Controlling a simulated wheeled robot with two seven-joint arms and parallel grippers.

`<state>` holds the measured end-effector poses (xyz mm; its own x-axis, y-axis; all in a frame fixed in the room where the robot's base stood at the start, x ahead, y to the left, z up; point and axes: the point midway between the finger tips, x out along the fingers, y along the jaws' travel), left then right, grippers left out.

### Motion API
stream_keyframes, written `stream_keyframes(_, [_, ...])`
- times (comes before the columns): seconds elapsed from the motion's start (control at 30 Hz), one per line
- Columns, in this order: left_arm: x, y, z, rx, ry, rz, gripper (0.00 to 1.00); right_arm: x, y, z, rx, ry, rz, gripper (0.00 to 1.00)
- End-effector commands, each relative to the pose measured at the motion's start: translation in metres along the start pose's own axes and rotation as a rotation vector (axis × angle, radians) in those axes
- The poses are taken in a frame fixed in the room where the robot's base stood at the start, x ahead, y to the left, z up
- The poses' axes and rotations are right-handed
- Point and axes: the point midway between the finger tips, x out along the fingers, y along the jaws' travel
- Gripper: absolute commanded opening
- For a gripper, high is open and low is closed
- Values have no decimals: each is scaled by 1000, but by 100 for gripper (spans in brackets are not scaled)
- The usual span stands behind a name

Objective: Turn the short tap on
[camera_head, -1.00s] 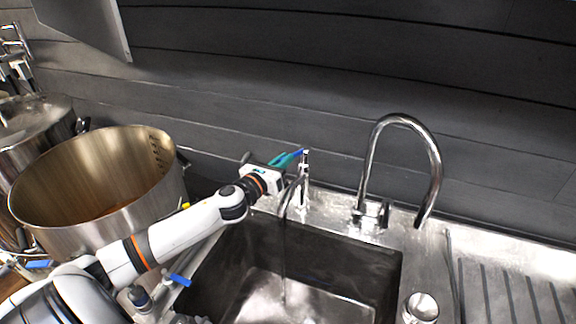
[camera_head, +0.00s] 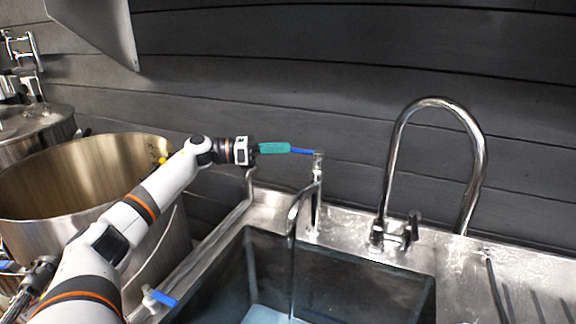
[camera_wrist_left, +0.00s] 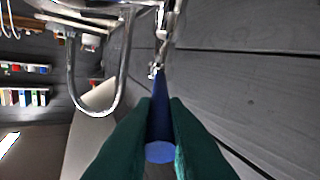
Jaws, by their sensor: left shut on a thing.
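The short tap (camera_head: 316,190) stands upright at the sink's back left corner, its chrome spout bending left and down over the basin. Its blue lever (camera_head: 302,151) sticks out from the top to the left, about level. My left gripper (camera_head: 287,149), with teal fingers, comes from the left and is shut on the lever. In the left wrist view the blue lever (camera_wrist_left: 160,120) lies between the two green fingers. A thin vertical line like running water (camera_head: 291,270) hangs from the spout into the sink. My right gripper is out of view.
A tall curved tap (camera_head: 393,160) stands to the right on the steel sink (camera_head: 350,250). A large open pot (camera_head: 95,235) is left, under my arm. A small blue-handled valve (camera_head: 158,297) sits at the front left. A dark plank wall (camera_head: 330,60) is close behind.

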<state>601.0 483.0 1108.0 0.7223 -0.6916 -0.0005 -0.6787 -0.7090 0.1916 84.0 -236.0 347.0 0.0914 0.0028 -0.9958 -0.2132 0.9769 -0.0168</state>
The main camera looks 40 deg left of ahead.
Motion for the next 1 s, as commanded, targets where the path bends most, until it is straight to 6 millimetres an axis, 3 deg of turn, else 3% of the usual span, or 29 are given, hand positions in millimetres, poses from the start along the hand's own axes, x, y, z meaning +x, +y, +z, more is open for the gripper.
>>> stream_keyframes(0.2, [-12, -6, -2, 1, -3, 35, 0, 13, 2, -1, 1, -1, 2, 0])
stream_keyframes(0.67, [-14, -7, -3, 1, -6, 46, 0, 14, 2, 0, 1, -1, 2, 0])
stream_keyframes(0.7, [-14, -7, -3, 1, -6, 46, 14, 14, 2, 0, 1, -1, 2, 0])
stream_keyframes(0.83, [-14, -6, -3, 1, -7, 46, 34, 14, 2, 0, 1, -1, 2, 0])
stream_keyframes(1.0, [-14, -6, -2, 1, -8, 47, 34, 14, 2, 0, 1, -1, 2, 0])
